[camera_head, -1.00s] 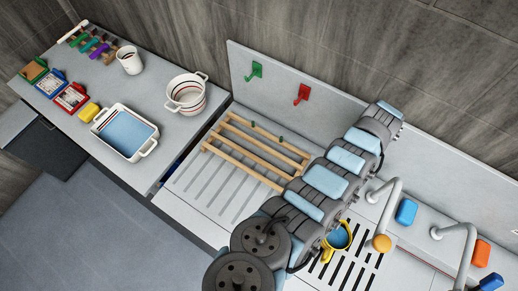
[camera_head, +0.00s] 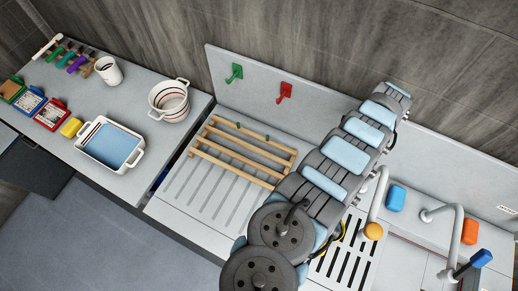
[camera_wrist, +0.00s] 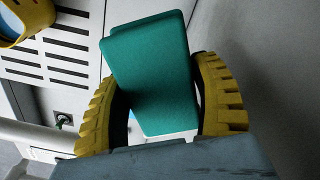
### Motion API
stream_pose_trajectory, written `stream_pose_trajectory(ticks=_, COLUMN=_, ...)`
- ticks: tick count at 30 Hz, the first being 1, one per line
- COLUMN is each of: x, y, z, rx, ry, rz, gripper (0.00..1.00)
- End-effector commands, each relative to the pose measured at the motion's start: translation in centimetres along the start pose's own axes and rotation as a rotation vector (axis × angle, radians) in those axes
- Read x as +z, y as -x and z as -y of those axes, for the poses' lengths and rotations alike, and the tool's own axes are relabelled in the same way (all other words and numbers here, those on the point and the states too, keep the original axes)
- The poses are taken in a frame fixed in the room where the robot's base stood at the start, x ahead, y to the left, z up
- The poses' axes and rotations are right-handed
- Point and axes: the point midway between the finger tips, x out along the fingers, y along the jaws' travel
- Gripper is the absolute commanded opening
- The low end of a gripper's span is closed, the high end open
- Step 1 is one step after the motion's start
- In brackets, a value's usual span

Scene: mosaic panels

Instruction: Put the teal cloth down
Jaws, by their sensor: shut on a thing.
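The teal cloth (camera_wrist: 150,75) is a flat, rounded block in the wrist view. My gripper (camera_wrist: 165,105) has its two yellow ridged fingers on either side of the cloth, shut on it. The cloth is tilted and stands out past the fingertips. A slotted grey surface and a pale wall lie behind it. In the head view my arm covers part of the sink area, and neither the gripper nor the teal cloth can be made out there.
A yellow mug (camera_wrist: 25,20) sits at the wrist view's upper left. The head view shows a wooden rack (camera_head: 240,150), taps (camera_head: 375,195), a blue sponge (camera_head: 396,198) and an orange sponge (camera_head: 470,231). A white tray (camera_head: 133,160) and pot (camera_head: 170,98) stand on the left counter.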

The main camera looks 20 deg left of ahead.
Motion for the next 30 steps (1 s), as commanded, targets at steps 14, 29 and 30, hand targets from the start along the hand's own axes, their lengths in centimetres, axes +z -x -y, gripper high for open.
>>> stream_pose_trajectory(ticks=14, x=3.4, y=-0.1, z=-1.1, rx=-0.002, ry=-0.160, rz=0.003, gripper=0.33)
stream_pose_trajectory(ticks=29, x=16.0, y=-2.8, z=-2.1, rx=0.003, ry=-0.205, rz=0.008, gripper=0.33)
stream_pose_trajectory(ticks=30, x=17.7, y=-3.1, z=-2.0, rx=0.001, ry=-0.200, rz=0.007, gripper=0.33)
